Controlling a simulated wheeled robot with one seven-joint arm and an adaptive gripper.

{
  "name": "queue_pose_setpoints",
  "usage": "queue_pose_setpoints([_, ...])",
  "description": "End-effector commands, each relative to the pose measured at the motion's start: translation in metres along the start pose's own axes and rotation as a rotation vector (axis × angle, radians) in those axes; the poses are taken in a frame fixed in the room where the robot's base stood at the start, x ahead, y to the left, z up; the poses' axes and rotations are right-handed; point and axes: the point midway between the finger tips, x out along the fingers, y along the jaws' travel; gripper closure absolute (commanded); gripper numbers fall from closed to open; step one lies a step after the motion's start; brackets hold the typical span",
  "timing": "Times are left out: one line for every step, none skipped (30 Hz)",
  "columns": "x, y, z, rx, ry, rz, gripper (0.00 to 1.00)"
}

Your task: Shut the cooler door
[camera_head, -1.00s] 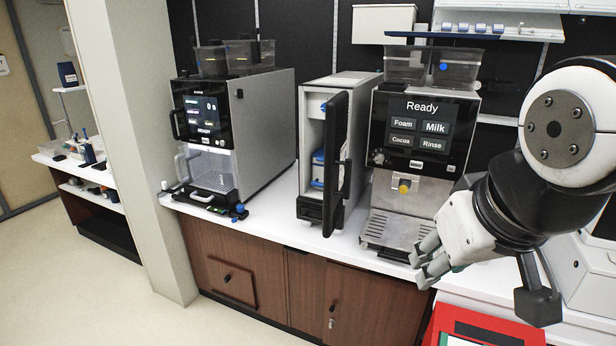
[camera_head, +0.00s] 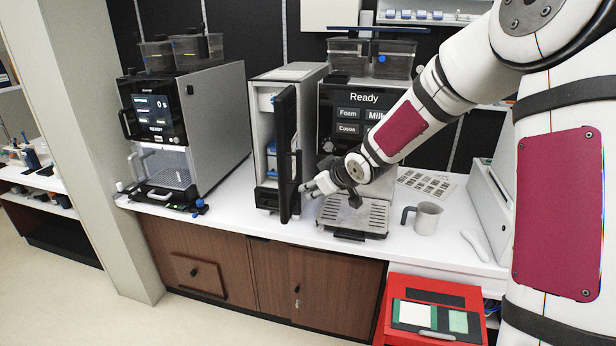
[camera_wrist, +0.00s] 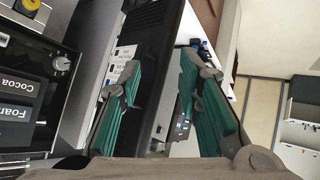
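The cooler (camera_head: 262,90) is a narrow grey cabinet between two coffee machines. Its black door (camera_head: 286,140) stands open, swung out toward the front and seen almost edge-on. Blue-topped items (camera_head: 271,150) show inside. My gripper (camera_head: 308,190) is at the lower right side of the door, close to its handle side. In the wrist view my gripper (camera_wrist: 160,95) is open, with green finger pads apart, and the dark door (camera_wrist: 166,40) shows between and beyond them. I cannot tell whether a finger touches it.
The right coffee machine (camera_head: 338,100) with its drip tray (camera_head: 352,214) stands directly beside the door and behind my arm. The left coffee machine (camera_head: 222,110) is on the other side. A metal pitcher (camera_head: 427,218) stands right.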

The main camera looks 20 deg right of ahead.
Motion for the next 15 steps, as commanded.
queue_pose_setpoints([0.011, 0.001, 0.004, 0.017, 0.043, -0.025, 0.68])
queue_pose_setpoints([0.018, 0.001, 0.003, 0.022, 0.074, -0.037, 0.68])
queue_pose_setpoints([0.025, 0.001, 0.003, 0.032, 0.115, -0.053, 0.68])
queue_pose_setpoints([0.03, 0.002, 0.003, 0.04, 0.147, -0.064, 0.68])
queue_pose_setpoints([0.035, 0.003, 0.002, 0.05, 0.18, -0.073, 0.68])
queue_pose_setpoints([0.04, 0.004, 0.002, 0.064, 0.226, -0.084, 0.68])
queue_pose_setpoints([0.044, 0.006, 0.001, 0.075, 0.261, -0.092, 0.68])
queue_pose_setpoints([0.047, 0.007, 0.001, 0.089, 0.296, -0.098, 0.68])
queue_pose_setpoints([0.05, 0.01, 0.001, 0.107, 0.345, -0.104, 0.68])
queue_pose_setpoints([0.052, 0.012, 0.0, 0.121, 0.382, -0.108, 0.68])
queue_pose_setpoints([0.053, 0.015, 0.0, 0.136, 0.418, -0.109, 0.68])
queue_pose_setpoints([0.054, 0.019, 0.0, 0.153, 0.465, -0.11, 0.68])
queue_pose_setpoints([0.054, 0.022, 0.0, 0.167, 0.498, -0.108, 0.68])
queue_pose_setpoints([0.054, 0.025, 0.0, 0.179, 0.529, -0.106, 0.68])
queue_pose_setpoints([0.053, 0.028, 0.0, 0.195, 0.567, -0.104, 0.68])
